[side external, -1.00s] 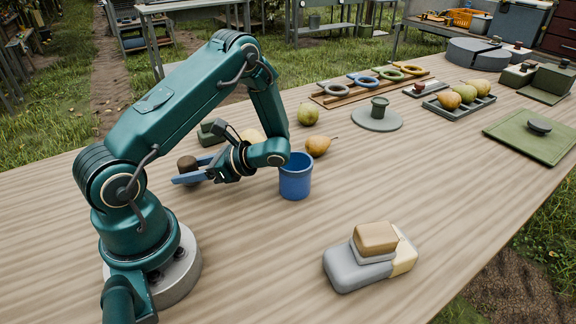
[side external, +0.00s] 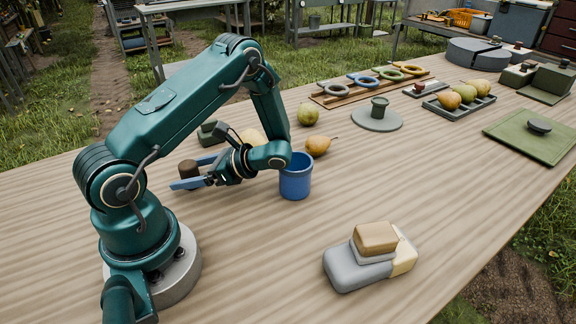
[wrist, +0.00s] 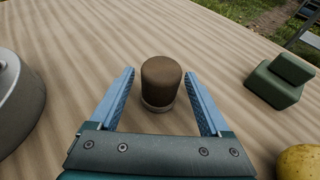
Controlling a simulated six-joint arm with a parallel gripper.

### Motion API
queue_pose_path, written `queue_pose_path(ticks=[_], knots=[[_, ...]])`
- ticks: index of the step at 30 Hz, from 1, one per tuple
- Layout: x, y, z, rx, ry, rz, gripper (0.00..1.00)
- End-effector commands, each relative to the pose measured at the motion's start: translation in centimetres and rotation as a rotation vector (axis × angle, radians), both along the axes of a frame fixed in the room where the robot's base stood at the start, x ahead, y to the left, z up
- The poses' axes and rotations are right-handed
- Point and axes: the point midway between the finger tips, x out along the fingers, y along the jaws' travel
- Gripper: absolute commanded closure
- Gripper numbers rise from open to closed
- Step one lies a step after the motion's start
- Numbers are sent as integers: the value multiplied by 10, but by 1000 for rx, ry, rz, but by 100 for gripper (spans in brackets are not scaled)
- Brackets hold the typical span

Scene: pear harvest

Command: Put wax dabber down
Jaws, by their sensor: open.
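The wax dabber (wrist: 161,82) is a short brown cylinder with a rounded top and a paler ring at its base. In the wrist view it stands upright on the wooden table, between and just beyond the fingertips. It also shows in the side external view (side external: 188,167), partly hidden by a finger. My gripper (wrist: 160,85) is open, with a gap between each blue finger and the dabber. In the side external view my gripper (side external: 185,172) reaches low over the table, its fingers pointing left.
A green block (wrist: 280,80) stands right of the dabber in the wrist view, with a yellow pear (wrist: 300,162) nearer. A blue cup (side external: 296,178) stands close by my wrist in the side external view. The table front is clear around stacked blocks (side external: 350,268).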

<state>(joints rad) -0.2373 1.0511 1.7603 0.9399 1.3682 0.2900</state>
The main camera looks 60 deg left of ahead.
Motion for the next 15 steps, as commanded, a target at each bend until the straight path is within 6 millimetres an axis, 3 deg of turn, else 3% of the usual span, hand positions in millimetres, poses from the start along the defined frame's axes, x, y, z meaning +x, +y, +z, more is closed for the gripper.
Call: queue_pose_path(ticks=[5, 15], knots=[[22, -20, 11, 1, -8, -6, 19], [19, -18, 63, 1, -5, 0, 19]])
